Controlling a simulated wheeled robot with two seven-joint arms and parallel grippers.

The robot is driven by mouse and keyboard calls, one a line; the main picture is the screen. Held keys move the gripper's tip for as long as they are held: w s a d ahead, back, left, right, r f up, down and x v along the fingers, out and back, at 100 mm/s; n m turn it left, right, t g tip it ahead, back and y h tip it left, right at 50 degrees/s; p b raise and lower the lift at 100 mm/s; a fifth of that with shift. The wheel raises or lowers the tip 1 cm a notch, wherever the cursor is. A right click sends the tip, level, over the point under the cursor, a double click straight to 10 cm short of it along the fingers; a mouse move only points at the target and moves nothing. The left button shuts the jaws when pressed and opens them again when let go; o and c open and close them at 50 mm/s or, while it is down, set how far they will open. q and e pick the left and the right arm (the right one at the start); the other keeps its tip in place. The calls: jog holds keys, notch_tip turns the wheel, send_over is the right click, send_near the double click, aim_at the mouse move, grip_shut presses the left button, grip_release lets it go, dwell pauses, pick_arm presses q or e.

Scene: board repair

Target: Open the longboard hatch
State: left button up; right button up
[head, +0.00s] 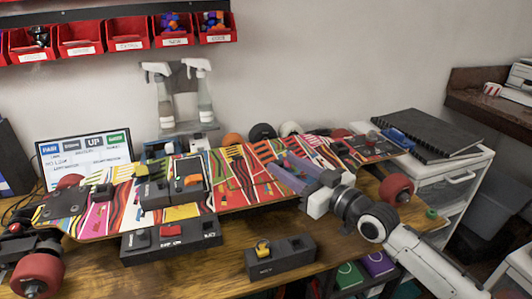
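The longboard (232,200) lies across the workbench, its deck covered in a multicoloured striped pattern. Red wheels show at its ends, such as the left front wheel (37,276) and the right wheel (396,188). A dark-framed section with black and orange parts (188,181) sits on the left half of the deck; I cannot tell for sure whether it is the hatch. My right gripper (292,172) comes in from the lower right and is low over the deck's right half. Its fingertips blend with purple-grey shapes there, so their opening and any contact are unclear. My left gripper is not in view.
A long black tray (170,243) and a small dark block with a yellow part (280,258) stand before the board. Spray bottles (198,95), a label display (84,152) and red bins (126,36) are behind. A black notebook (428,135) lies on the white drawer unit at right.

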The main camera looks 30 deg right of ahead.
aim_at(268, 155)
jog(key=w, duration=0.4)
jog(key=w+a, duration=0.1)
jog(key=w, duration=0.2)
jog(key=shift+w+a, duration=0.1)
grip_shut()
